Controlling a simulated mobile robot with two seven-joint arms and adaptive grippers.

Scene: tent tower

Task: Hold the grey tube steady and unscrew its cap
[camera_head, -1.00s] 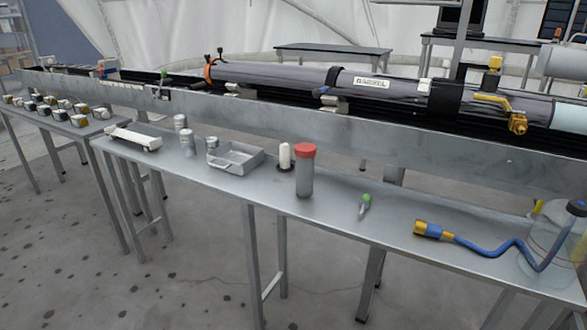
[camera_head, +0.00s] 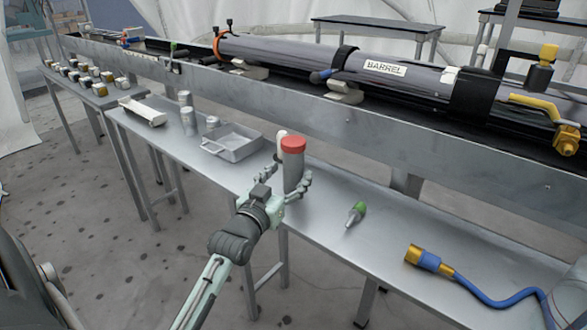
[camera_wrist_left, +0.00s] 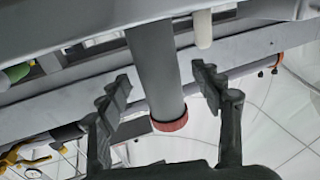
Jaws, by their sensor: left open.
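The grey tube (camera_head: 292,172) stands upright on the metal table, with its red cap (camera_head: 293,144) on top. My left gripper (camera_head: 292,180) is open at the tube, with its fingers on either side of it. In the left wrist view, which is upside down, the tube (camera_wrist_left: 156,65) and red cap (camera_wrist_left: 169,123) show between the spread fingers (camera_wrist_left: 160,85), with gaps on both sides. My right gripper is not in view.
A white cylinder (camera_head: 281,142) stands just behind the tube. A grey tray (camera_head: 236,143) and metal cylinders (camera_head: 187,112) are to the left. A green-capped vial (camera_head: 356,213) and a blue hose (camera_head: 482,292) lie to the right. The long barrel (camera_head: 290,58) runs behind.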

